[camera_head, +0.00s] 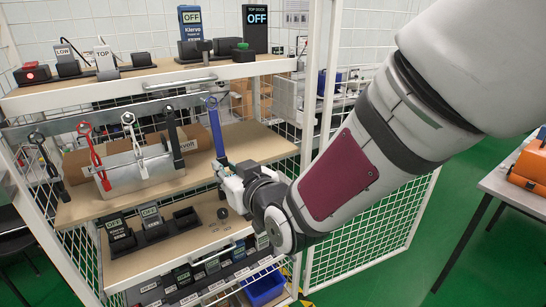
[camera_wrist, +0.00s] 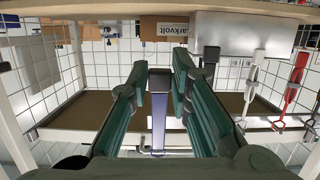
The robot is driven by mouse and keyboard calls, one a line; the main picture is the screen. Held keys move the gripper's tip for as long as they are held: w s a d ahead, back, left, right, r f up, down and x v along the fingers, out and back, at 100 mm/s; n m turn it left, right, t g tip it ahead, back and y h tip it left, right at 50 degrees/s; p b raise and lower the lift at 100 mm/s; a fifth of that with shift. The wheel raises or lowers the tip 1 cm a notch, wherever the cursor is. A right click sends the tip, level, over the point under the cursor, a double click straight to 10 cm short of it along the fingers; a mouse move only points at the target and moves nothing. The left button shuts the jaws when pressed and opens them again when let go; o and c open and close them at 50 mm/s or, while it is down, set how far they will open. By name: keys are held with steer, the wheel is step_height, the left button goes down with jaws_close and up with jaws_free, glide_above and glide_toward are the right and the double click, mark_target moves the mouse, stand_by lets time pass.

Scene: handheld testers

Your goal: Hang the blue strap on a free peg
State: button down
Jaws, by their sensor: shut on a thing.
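The blue strap (camera_head: 215,130) hangs upright at the right end of the grey rail (camera_head: 110,119). Its loop (camera_head: 210,101) is at the height of the rail; I cannot tell whether it is around a peg or only in front of one. My gripper (camera_head: 228,183) is shut on the strap's lower end. To the left on the rail hang a black strap (camera_head: 174,140), a white strap (camera_head: 135,145), a red strap (camera_head: 94,155) and another black strap (camera_head: 48,160).
A metal bin (camera_head: 150,172) stands behind the hanging straps. The upper shelf (camera_head: 150,77) carries testers, and the lower shelf (camera_head: 180,245) holds more in cradles. A white post (camera_head: 318,90) and mesh door stand close to the right of my gripper. A blue bin (camera_head: 265,288) is below.

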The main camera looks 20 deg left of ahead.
steer(key=shift+x, duration=1.6)
steer(key=shift+b+x, duration=0.7)
steer(key=shift+x, duration=0.1)
steer(key=shift+f, duration=0.1)
steer(key=c, duration=1.4)
jaws_free()
steer(key=shift+o, duration=0.2)
